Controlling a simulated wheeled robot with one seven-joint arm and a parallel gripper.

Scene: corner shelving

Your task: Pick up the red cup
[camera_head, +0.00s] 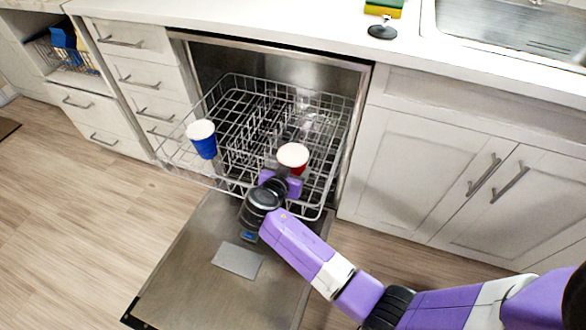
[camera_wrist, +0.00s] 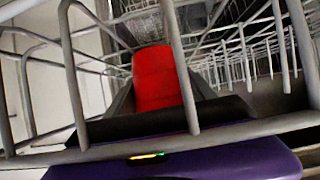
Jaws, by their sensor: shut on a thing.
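The red cup (camera_head: 293,156) stands at the front right of the dishwasher rack (camera_head: 172,158), its white top facing up in the head view. In the wrist view the red cup (camera_wrist: 157,78) is between the two dark fingers. My gripper (camera_head: 283,176) is at the front of the rack, shut on the red cup. In the wrist view, rack wires cross in front of my gripper (camera_wrist: 158,108). The cup's lower part is hidden by my gripper in the head view.
A blue cup (camera_head: 203,140) is at the rack's left front. The open dishwasher door (camera_head: 190,270) lies below my arm with a grey panel on it. White cabinets (camera_head: 400,165) flank the right side. A sponge (camera_head: 384,8) and sink (camera_head: 500,30) are on the counter. Floor at left is clear.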

